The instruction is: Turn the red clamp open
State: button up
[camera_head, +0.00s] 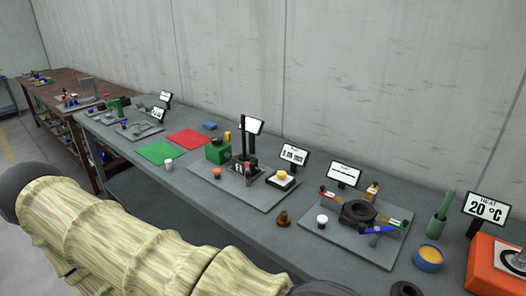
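A grey plate (384,256) at the right of the bench holds a black round device (358,211). A small red-ended part (327,192) sticks out at its upper left. Another small part with red on it (392,221) lies at its right, by a blue handle (378,230). I cannot tell for certain which of these is the red clamp, or whether it is open or shut. My arm crosses the lower left in a pale, wood-patterned cover. My gripper is not in view.
A white-topped knob (322,221) stands on the plate, with a brown piece (283,218) to its left. A blue-and-yellow pot (428,257), a green holder (438,225) and an orange heater (496,268) stand right. A small display (344,174) stands behind the plate. A wall backs the bench.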

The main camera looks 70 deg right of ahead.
aim_at(248, 174)
jog(key=z, duration=1.25)
